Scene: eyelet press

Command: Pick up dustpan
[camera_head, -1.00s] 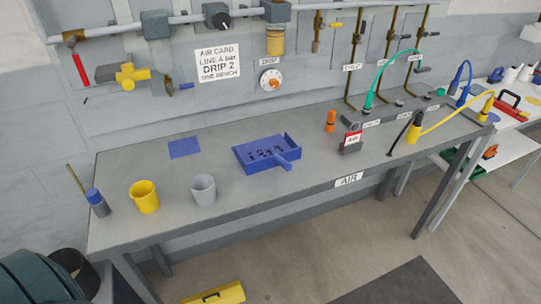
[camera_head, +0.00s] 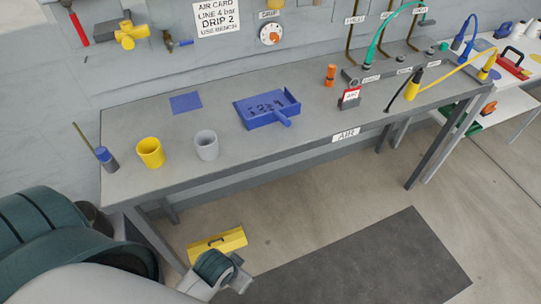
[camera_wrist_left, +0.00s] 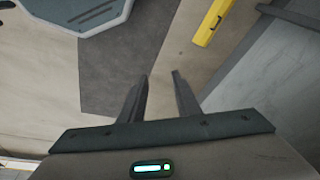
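My left arm comes in at the lower left of the head view, in front of and below the bench top, well away from the dustpan. In the left wrist view my left gripper (camera_wrist_left: 161,75) has its two fingers apart with nothing between them, above the floor. My right gripper is not in view.
A yellow cup (camera_head: 150,153), a grey cup (camera_head: 207,145) and a blue-topped container (camera_head: 106,158) stand left of the dustpan. A blue square (camera_head: 186,102) lies behind.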

